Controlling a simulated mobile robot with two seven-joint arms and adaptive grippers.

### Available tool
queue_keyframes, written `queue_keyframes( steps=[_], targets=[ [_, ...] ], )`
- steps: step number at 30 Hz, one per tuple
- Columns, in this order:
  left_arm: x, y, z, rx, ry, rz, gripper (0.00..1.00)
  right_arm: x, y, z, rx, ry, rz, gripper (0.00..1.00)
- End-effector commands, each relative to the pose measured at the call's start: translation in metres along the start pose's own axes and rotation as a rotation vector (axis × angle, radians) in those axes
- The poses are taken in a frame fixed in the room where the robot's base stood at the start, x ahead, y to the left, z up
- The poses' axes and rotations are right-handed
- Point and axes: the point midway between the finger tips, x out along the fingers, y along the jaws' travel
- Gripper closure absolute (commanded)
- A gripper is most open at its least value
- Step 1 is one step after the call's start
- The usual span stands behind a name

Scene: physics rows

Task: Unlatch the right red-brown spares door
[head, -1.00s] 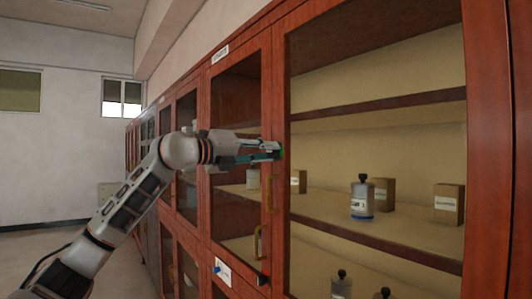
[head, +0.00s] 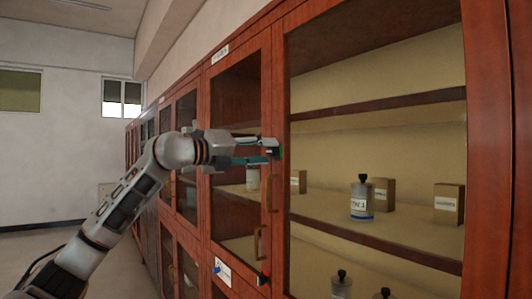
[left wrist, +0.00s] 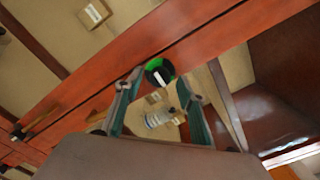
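The right red-brown door (head: 279,105) is a tall glass-paned cabinet door and looks closed. Its round black knob with a green arc and a white bar shows in the left wrist view (left wrist: 159,72). In the head view only a green edge of the knob (head: 281,151) shows beside my fingertips. My left gripper (head: 268,150) is open at the knob. In the left wrist view its fingertips (left wrist: 160,82) stand on either side of the knob's near edge; I cannot tell whether they touch it. My right gripper is not in view.
Brass handles (head: 271,193) sit below on the door frames. A lower latch with a red mark (head: 263,280) is near the bottom. Behind the glass, a bottle (head: 361,202) and boxes (head: 447,204) stand on a shelf. More cabinet doors run off left; the floor at left is free.

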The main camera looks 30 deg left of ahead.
Motion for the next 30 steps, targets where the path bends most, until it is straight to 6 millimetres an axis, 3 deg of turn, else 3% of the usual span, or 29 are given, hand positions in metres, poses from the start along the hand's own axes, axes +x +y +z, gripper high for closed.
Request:
queue_keyframes(
  steps=[9, 15, 21, 30],
  targets=[
    [-0.064, 0.002, 0.0, 0.004, -0.001, 0.006, 0.61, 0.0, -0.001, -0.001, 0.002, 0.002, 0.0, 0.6],
    [-0.094, 0.002, 0.0, 0.001, 0.0, 0.005, 0.61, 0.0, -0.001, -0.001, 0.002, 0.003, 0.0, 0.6],
    [-0.108, 0.0, 0.0, 0.002, -0.001, 0.002, 0.61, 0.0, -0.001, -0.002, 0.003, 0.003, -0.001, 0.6],
    [-0.11, -0.001, 0.0, 0.001, 0.0, -0.001, 0.61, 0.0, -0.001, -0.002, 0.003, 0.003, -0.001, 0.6]
  ],
)
